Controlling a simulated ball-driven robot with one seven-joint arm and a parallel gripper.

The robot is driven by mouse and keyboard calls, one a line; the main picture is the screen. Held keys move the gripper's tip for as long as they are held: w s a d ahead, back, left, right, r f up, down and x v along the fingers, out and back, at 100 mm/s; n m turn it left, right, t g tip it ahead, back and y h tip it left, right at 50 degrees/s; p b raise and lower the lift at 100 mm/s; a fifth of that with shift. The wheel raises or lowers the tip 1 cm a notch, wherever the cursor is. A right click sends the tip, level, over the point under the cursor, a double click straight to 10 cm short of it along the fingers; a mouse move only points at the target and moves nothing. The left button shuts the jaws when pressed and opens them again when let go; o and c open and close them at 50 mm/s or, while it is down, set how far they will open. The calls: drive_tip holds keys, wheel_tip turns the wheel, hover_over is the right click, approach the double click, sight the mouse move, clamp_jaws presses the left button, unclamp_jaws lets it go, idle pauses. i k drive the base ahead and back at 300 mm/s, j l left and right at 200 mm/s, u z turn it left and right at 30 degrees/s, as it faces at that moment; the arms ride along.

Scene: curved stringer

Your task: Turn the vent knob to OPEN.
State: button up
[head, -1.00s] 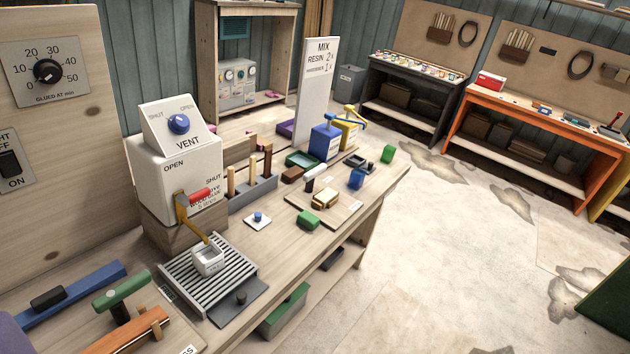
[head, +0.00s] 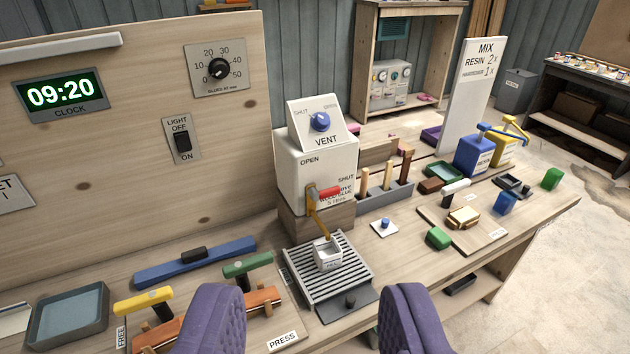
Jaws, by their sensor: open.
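The vent knob (head: 320,121) is a round blue knob on the sloped white VENT panel (head: 326,142). SHUT is printed at its upper left and OPEN at its upper right. The knob's pointer is too small to read for certain. The panel tops a white dispenser box (head: 300,177) on a wooden block. My gripper (head: 312,300) shows as two purple padded fingers at the bottom of the head view, wide apart with nothing between them. It is well below the knob in the picture and does not touch it.
The dispenser's red-handled tap (head: 328,194) juts forward below the panel. A small white cup (head: 327,254) stands on a slatted grille (head: 350,276) beneath it. Tools with green and yellow handles lie at the left. A rack (head: 385,196) of wooden sticks stands right of the dispenser.

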sight(320, 121)
drive_tip(key=i+j+z, duration=0.1)
drive_tip(key=i, duration=0.4)
drive_tip(key=i+j+z, duration=0.1)
drive_tip(key=i, duration=0.4)
drive_tip(key=i+j, duration=0.3)
drive_tip(key=i, duration=0.2)
drive_tip(key=z, duration=0.05)
